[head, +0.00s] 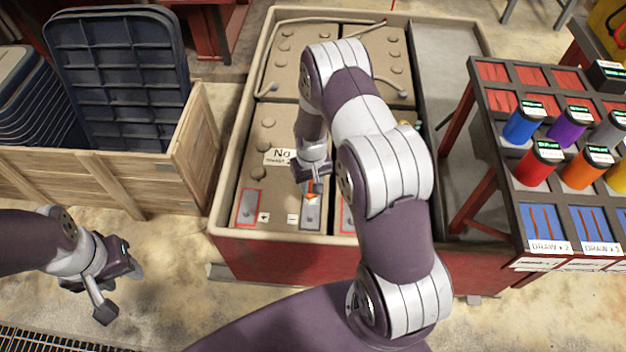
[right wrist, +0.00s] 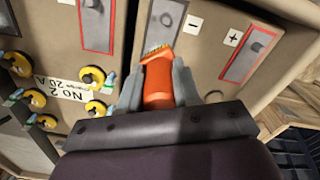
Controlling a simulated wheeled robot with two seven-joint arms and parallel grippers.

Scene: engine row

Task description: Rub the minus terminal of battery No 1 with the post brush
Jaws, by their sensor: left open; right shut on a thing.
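Battery No 1 (head: 262,180) is the tan front-left block in the red-sided case, its label partly hidden by my right arm. Its minus terminal (head: 311,212) is a grey plate with a post beside a "−" label; it also shows in the right wrist view (right wrist: 168,18). Its plus terminal (head: 249,208) is outlined in red. My right gripper (head: 312,187) is shut on the orange post brush (right wrist: 158,88), over the minus plate. The bristles (right wrist: 156,53) overlap the plate's near end; I cannot tell whether they touch. My left gripper (head: 119,288) is open and empty, low at left.
Battery No 2 (right wrist: 60,60), with yellow caps, adjoins in the right wrist view. A rack of coloured cylinders (head: 545,195) stands right of the case. A wooden crate (head: 100,180) with dark bins stands left. My right arm covers much of the case.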

